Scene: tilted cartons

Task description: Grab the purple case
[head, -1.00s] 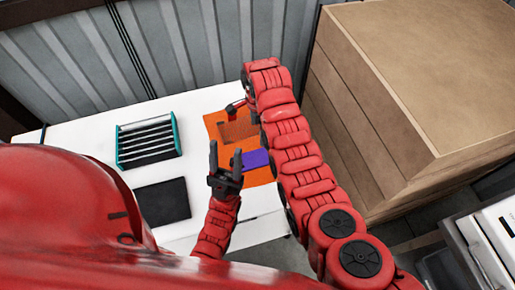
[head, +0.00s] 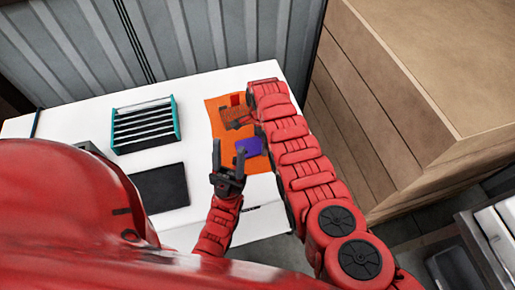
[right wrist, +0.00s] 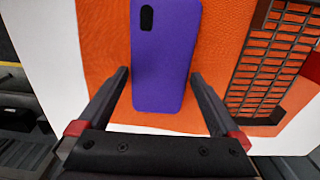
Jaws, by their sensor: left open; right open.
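The purple case (head: 250,147) lies flat on an orange mat (head: 219,129) on the white table. In the right wrist view the case (right wrist: 165,60) shows a dark camera cutout at its top left. My right gripper (right wrist: 160,74) is open, with one finger on each side of the case's lower part and nothing gripped. Its height above the mat is hard to tell. In the head view my right arm hides this gripper. My left gripper (head: 229,148) is open and empty, left of the case in the picture.
A dark mesh basket (right wrist: 268,60) stands on the mat to the right of the case. A teal-ended rack (head: 144,124) and a black pad (head: 161,188) are on the table's left.

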